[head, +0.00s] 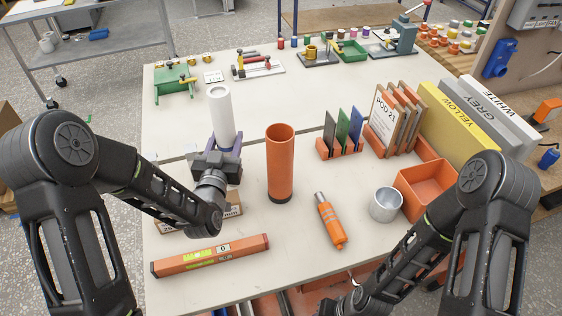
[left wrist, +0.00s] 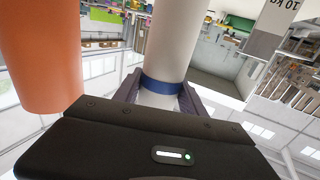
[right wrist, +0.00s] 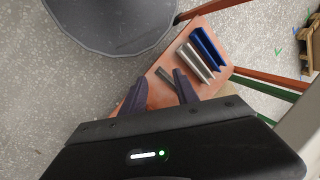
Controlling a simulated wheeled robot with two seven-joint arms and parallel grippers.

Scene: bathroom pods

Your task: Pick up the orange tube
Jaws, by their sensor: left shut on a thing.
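The orange tube (head: 280,160) stands upright on the table with a dark ring at its base. It also fills the left side of the left wrist view (left wrist: 40,55). My left gripper (head: 223,148) is shut on a white tube (head: 221,115), around the blue band (left wrist: 163,92) near its lower end. The white tube is upright, to the left of the orange tube and apart from it. My right gripper (right wrist: 158,88) is open, with nothing seen between its fingers. It is low, at the table's front edge, and mostly hidden in the head view.
An orange spirit level (head: 210,256) lies at the front left. An orange-and-grey tool (head: 330,222), a metal cup (head: 385,205) and an orange bin (head: 425,185) are to the right. Upright colored panels (head: 343,132) stand behind. Below, an orange shelf (right wrist: 205,33) holds blue and grey pieces.

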